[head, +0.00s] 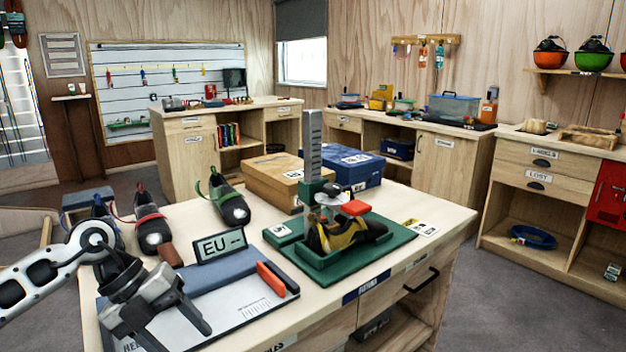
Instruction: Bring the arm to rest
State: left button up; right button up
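My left arm comes in from the left edge. Its gripper (182,335) hangs over the front left of the workbench (440,215), above a blue and grey board (235,298). Its two fingers point down towards the front, spread apart, with nothing visible between them. The gripper hides part of the board. My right gripper is not in view. A yellow and black climbing shoe (345,236) sits in a green measuring stand (400,243) with an upright grey scale (312,145), to the right of my gripper and apart from it.
An "EU" display (220,246) and an orange-red bar (272,280) are close to the gripper. Dark shoes (152,230) stand behind, one with green trim (230,205). Floor is clear at right.

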pick_arm(q)
jog(key=s+d+r+n+t+h, duration=0.25)
jog(key=d+h, duration=0.35)
jog(key=d, duration=0.3)
jog(key=s+d+r+n+t+h, duration=0.1)
jog(key=s+d+h, duration=0.2)
jog(key=d+h, duration=0.5)
jog(key=a+f+n+t+y+p, duration=0.1)
jog(key=a+f+n+t+y, duration=0.2)
jog(key=f+n+t+y, duration=0.55)
jog(key=a+f+n+t+y, duration=0.1)
jog(key=a+n+t+y, duration=0.3)
jog(key=n, duration=0.9)
jog(key=s+a+f+n+g+y, duration=0.1)
jog(key=s+f+n+g+y, duration=0.3)
jog(key=s+f, duration=0.6)
jog(key=shift+s+a+f+n+g, duration=0.3)
jog(key=shift+n+g, duration=0.2)
jog(key=shift+g, duration=0.1)
